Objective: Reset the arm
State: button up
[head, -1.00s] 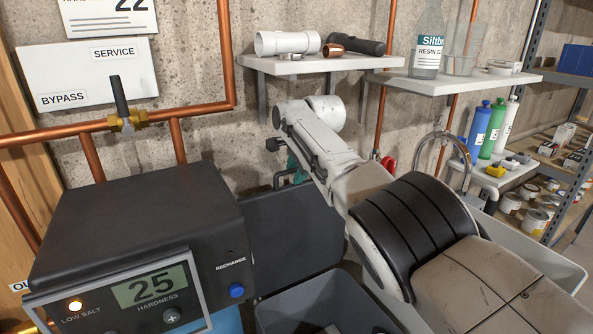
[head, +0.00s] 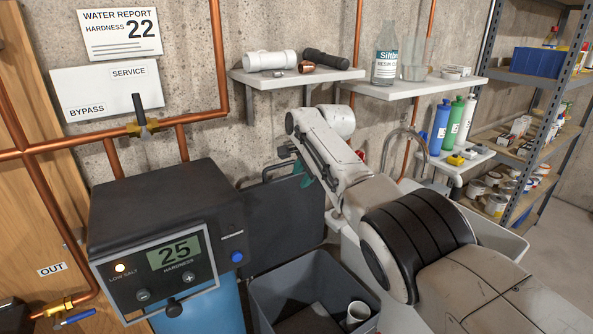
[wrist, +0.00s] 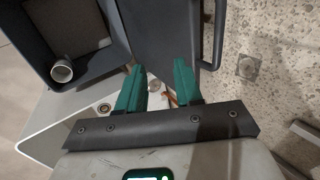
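My arm (head: 340,165) reaches from the lower right toward the concrete wall, bent at a white joint below the shelves. My gripper (wrist: 159,66) shows in the wrist view with its two teal fingers apart. Nothing is clearly held between them; small white and orange shapes show in the gap, too small to name. In the head view only a bit of teal shows behind the arm, near the black panel.
A softener unit (head: 165,205) reading 25, with its low-salt light lit, stands left. A grey bin (head: 268,290) with a white cup (head: 357,314) in it is in front. Wall shelves (head: 300,76) hold pipe parts and jars. A metal rack (head: 490,90) stands right.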

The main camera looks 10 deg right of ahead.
jog(key=shift+s+d, duration=0.15)
jog(key=shift+s, duration=0.25)
jog(key=s+a+f+n+g, duration=0.1)
jog(key=s+f+n, duration=0.15)
jog(key=f, duration=0.35)
jog(key=s+a+f+n+b, duration=0.1)
jog(key=s+f, duration=0.3)
jog(key=f, duration=0.3)
jog(key=s+a+f+n+g, duration=0.1)
jog(key=s+f, duration=0.2)
jog(key=f, duration=0.3)
jog(key=s+d+f+n+b, duration=0.1)
jog(key=s+f+n, duration=0.2)
jog(key=s+f, duration=0.9)
jog(key=s+d+f+n+g+b, duration=0.1)
jog(key=s+d+f+n, duration=0.1)
jog(key=s, duration=0.9)
jog(key=s+d+f+n+g+b, duration=0.1)
jog(key=s+d+f, duration=0.15)
jog(key=s, duration=0.75)
jog(key=s+d+r+n+h, duration=0.1)
jog(key=s+d, duration=0.1)
jog(key=s, duration=0.7)
jog(key=s+d+r+n+g+h, duration=0.1)
jog(key=s+d+r+n, duration=0.1)
jog(key=s, duration=0.7)
jog(key=shift+s+d+b, duration=0.3)
jog(key=shift+d+b, duration=0.05)
jog(key=shift+d, duration=0.25)
